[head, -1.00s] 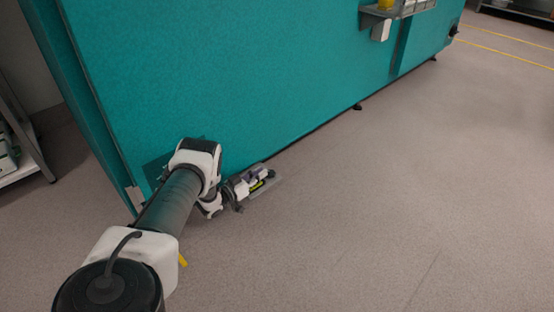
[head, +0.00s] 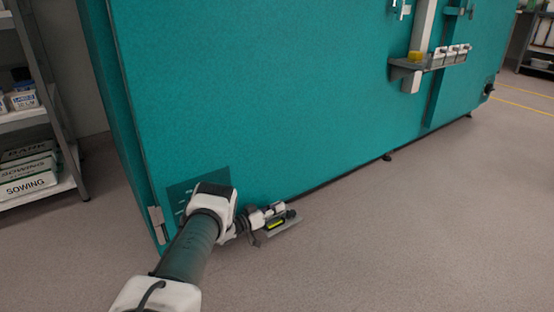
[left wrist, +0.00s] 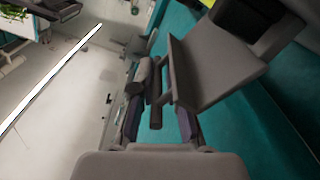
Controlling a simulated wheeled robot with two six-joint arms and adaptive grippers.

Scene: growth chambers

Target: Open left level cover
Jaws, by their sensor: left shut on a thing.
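My left gripper (head: 262,218) is low against the front of the teal chamber (head: 270,100), near its bottom edge. In the left wrist view its two fingers (left wrist: 158,118) are shut around a dark bar joined to a grey plate, apparently the level cover (left wrist: 205,60). The plate stands tilted in front of the teal panel. A black part with a yellow-green strip, apparently the level (left wrist: 240,8), shows at the top of that view. In the head view the yellow-green strip shows uncovered beside the gripper, with the grey plate under it. My right gripper is not in view.
A shelf with boxes (head: 35,160) stands at the left. A dark label plate (head: 180,195) is behind my left arm. The floor (head: 400,240) in front is clear.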

